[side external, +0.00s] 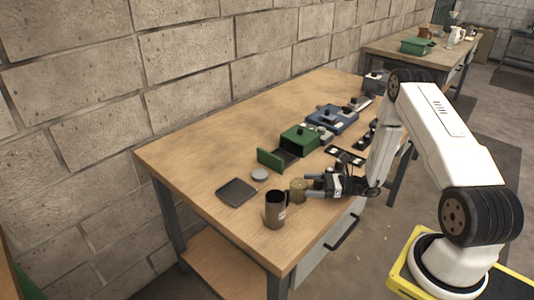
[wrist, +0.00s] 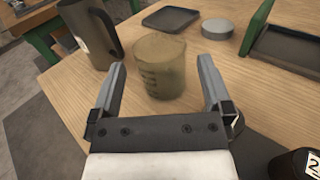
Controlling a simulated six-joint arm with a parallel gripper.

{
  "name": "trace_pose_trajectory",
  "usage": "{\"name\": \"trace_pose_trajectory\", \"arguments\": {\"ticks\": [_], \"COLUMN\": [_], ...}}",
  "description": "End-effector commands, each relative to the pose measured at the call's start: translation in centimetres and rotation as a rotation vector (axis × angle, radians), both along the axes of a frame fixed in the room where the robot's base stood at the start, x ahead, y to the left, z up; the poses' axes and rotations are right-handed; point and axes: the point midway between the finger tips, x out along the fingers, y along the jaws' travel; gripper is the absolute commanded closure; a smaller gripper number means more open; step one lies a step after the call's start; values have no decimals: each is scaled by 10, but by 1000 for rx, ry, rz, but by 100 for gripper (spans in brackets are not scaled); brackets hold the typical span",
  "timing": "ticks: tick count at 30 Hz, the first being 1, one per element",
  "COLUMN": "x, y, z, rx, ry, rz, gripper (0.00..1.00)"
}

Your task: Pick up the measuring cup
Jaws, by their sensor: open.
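The measuring cup (wrist: 160,68) is a small tan, see-through cup with dark marks on its side. It stands upright on the wooden table, and it also shows in the side view (side external: 298,190). My gripper (wrist: 161,75) is open, its two fingers apart on the left and right of the cup, with the cup seen between the fingertips. I cannot tell if either finger touches it. In the side view my gripper (side external: 312,184) is low over the table, right beside the cup.
A dark mug (side external: 276,209) stands close to the cup, left of the fingers in the wrist view (wrist: 92,35). A black tray (side external: 237,192), a grey round lid (side external: 260,175) and a green box (side external: 299,139) lie behind. The table's front left area is clear.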

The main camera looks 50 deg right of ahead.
Motion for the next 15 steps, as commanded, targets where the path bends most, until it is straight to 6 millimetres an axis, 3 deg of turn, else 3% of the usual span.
{"name": "trace_pose_trajectory", "arguments": {"ticks": [15], "x": [34], "y": [29], "z": [-4], "rx": [0], "ry": [0], "rz": [1], "gripper": [0]}}
